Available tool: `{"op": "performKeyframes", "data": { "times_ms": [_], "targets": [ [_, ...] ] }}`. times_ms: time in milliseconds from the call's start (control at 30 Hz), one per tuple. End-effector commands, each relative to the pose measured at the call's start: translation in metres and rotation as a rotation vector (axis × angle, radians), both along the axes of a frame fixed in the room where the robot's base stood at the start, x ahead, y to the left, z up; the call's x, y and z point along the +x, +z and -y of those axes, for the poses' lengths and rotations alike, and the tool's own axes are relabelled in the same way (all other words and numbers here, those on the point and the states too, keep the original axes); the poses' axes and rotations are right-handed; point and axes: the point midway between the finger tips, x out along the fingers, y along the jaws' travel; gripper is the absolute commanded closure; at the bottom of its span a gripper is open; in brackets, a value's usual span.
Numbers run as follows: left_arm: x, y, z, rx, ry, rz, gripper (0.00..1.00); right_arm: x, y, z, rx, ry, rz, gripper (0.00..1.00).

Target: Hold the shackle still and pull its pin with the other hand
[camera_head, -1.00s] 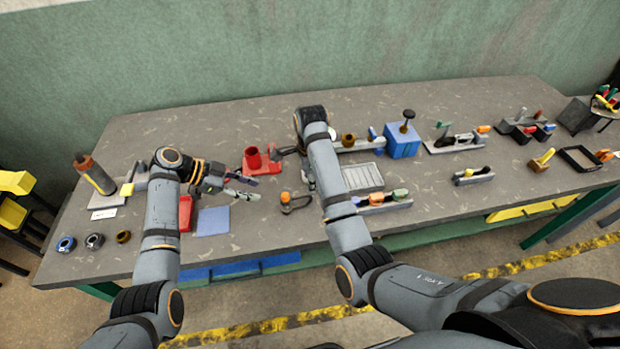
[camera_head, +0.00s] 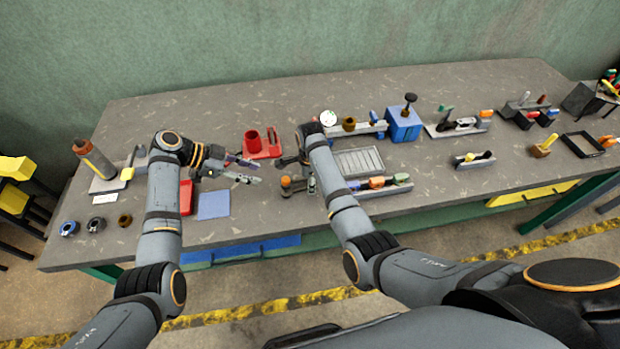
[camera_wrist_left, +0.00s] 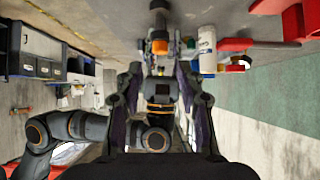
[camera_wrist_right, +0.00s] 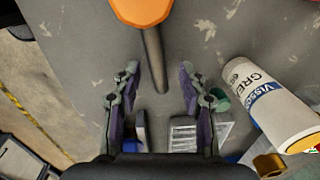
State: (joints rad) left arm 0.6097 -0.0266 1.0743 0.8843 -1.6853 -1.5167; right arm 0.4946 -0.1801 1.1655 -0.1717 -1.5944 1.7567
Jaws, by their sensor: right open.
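The shackle, dark with an orange knob (camera_head: 286,183), is on the bench between my two arms. In the right wrist view its orange part (camera_wrist_right: 143,8) is close at the top, and a dark rod-like part (camera_wrist_right: 154,60) reaches down toward the space between the fingers. My right gripper (camera_wrist_right: 160,90) is open, with no contact seen; in the head view its arm partly hides it. My left gripper (camera_head: 248,170) is open and empty, left of the shackle and apart from it. The left wrist view shows the orange knob (camera_wrist_left: 159,47) beyond its spread fingers (camera_wrist_left: 160,105).
A white labelled grease cartridge (camera_wrist_right: 265,100) stands close beside my right gripper. A red holder (camera_head: 262,146) is behind the left gripper. A blue mat (camera_head: 213,205) lies in front. A grey ribbed tray (camera_head: 360,161) and a tool rack (camera_head: 378,187) are to the right.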

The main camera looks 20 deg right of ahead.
Motion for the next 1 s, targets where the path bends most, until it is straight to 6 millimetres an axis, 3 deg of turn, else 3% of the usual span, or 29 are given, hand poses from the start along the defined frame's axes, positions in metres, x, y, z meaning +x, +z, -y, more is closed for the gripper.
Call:
{"op": "performKeyframes", "data": {
  "times_ms": [100, 400, 667, 767, 1000],
  "targets": [
    [0.0, 0.0, 0.0, 0.0, 0.0, 0.0, 0.62, 0.0001, 0.0003, 0.0002, 0.0, 0.0, 0.0, 0.59],
    [0.0, 0.0, 0.0, 0.0, 0.0, 0.0, 0.62, 0.0, 0.0005, 0.0003, -0.001, 0.0, 0.0, 1.0],
    [0.0, 0.0, 0.0, 0.0, 0.0, 0.0, 0.62, 0.0001, 0.0006, 0.0003, -0.001, 0.0, 0.0, 1.0],
    [0.0, 0.0, 0.0, 0.0, 0.0, 0.0, 0.5, 0.0002, 0.0006, 0.0003, -0.001, 0.0, 0.001, 1.0],
    [-0.004, -0.0053, 0.0021, -0.026, 0.072, -0.08, 0.5, 0.0002, 0.0006, 0.0002, -0.001, 0.0, 0.001, 1.0]
  ]
}}
